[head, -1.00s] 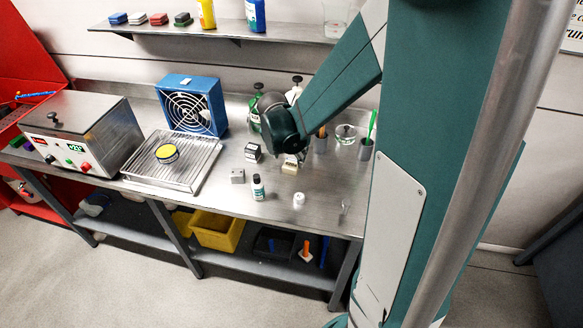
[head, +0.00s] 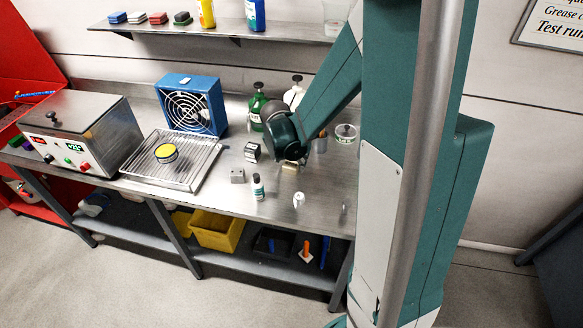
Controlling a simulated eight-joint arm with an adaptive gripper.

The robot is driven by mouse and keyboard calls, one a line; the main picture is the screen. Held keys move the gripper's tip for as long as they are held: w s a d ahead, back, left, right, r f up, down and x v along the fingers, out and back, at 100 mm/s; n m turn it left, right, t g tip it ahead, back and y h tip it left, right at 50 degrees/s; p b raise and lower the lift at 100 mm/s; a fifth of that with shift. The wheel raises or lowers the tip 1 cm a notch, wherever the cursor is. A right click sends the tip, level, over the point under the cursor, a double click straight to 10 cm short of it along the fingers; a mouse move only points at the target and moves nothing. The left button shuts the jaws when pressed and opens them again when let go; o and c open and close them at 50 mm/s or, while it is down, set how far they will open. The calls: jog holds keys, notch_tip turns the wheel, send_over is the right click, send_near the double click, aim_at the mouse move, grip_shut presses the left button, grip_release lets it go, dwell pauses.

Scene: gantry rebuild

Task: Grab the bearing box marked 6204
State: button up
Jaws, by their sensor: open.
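A small black-and-white box (head: 252,151) stands on the steel bench right of the wire rack. A small grey box (head: 237,175) sits nearer the front edge, and a small beige box (head: 290,168) lies to the right. No marking on them is readable at this size, so I cannot tell which is 6204. My gripper (head: 294,158) is low over the bench by the beige box, mostly hidden by my dark wrist. It is open, with nothing seen held; whether it touches the beige box is unclear.
A dark-capped bottle (head: 257,187) and a small white item (head: 298,200) stand in front. Green bottle (head: 257,112), blue fan (head: 191,104) and glass beaker (head: 345,133) stand behind and beside. The wire rack (head: 170,175) holds a yellow-topped tin (head: 166,153). The front middle bench is fairly clear.

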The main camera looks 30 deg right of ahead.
jog(key=shift+x, duration=1.1)
jog(key=c, duration=1)
